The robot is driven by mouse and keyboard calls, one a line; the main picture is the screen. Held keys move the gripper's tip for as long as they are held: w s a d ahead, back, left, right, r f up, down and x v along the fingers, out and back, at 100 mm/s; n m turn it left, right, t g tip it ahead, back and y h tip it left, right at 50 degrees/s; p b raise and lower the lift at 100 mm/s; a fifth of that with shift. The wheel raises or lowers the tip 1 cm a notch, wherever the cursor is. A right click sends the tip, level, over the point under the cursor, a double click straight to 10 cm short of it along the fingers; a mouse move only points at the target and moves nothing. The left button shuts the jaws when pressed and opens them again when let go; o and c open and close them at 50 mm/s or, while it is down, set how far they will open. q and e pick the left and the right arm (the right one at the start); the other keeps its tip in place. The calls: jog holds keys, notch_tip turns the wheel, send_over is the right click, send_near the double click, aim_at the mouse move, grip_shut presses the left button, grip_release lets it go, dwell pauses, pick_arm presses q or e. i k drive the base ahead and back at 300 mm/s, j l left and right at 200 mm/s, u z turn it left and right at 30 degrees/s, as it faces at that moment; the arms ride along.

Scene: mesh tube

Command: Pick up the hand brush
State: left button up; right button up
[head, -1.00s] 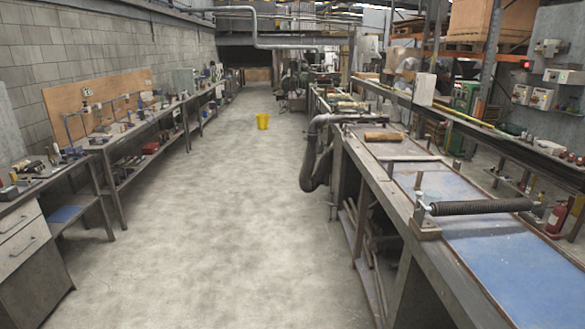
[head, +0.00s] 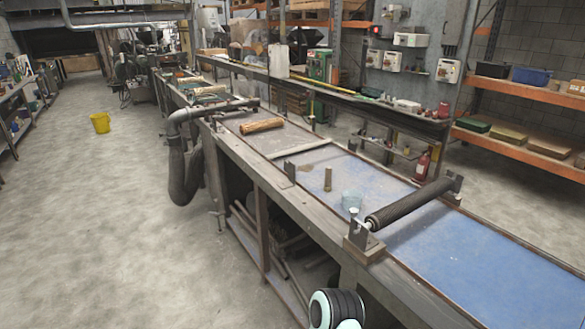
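I cannot make out a hand brush for certain. A brown wooden piece (head: 262,126) lies on the far part of the long bench (head: 440,262); it is too small to tell whether it is a brush. A dark roller (head: 410,204) is mounted across the bench between end brackets. A glass jar (head: 352,201) and an upright brass-coloured cylinder (head: 328,179) stand on the blue bench top beyond it. A white and black rounded part of my own arm shows at the bottom edge. Neither gripper is in view.
Open concrete floor (head: 90,230) lies left of the bench. A yellow bucket (head: 100,122) stands on it. A thick dark hose (head: 185,170) hangs at the bench's left side. Orange shelving (head: 520,150) with boxes stands at the right, and a red fire extinguisher (head: 422,166) stands behind the bench.

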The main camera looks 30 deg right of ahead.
aim_at(327, 188)
jog(key=i+z, duration=0.2)
jog(key=i, duration=0.3)
jog(key=i+j+z, duration=0.25)
jog(key=i, duration=0.2)
jog(key=i+j+z, duration=0.2)
jog(key=i, duration=0.3)
